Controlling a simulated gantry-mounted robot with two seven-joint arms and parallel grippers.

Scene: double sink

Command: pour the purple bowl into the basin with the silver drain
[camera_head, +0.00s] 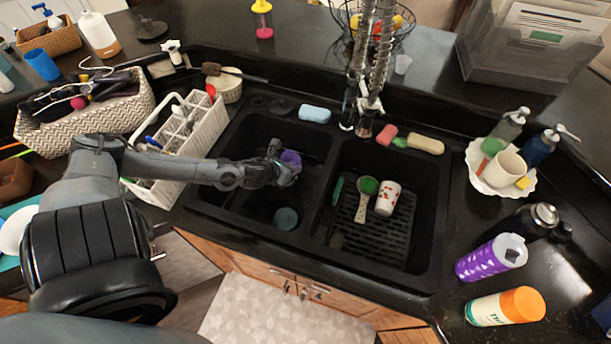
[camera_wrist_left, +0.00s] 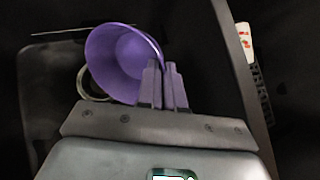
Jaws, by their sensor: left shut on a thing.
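The purple bowl (camera_head: 291,157) is in my left gripper (camera_head: 285,175), over the left basin (camera_head: 240,150) of the black double sink. In the left wrist view the bowl (camera_wrist_left: 120,65) shows its open inside, which looks empty, and the two fingers (camera_wrist_left: 165,85) are shut on its rim. Part of a pale metallic ring (camera_wrist_left: 82,85), perhaps the silver drain, shows behind the bowl. A round teal item (camera_head: 286,218) lies in the left basin. I cannot tell the bowl's exact tilt. My right gripper is not in view.
The right basin (camera_head: 425,190) holds a dark ribbed mat (camera_head: 375,238), a patterned cup (camera_head: 388,198) and a scoop (camera_head: 363,205). A divider (camera_head: 322,185) separates the basins. The coiled faucet (camera_head: 365,60) rises behind, and a white caddy (camera_head: 185,130) stands at left.

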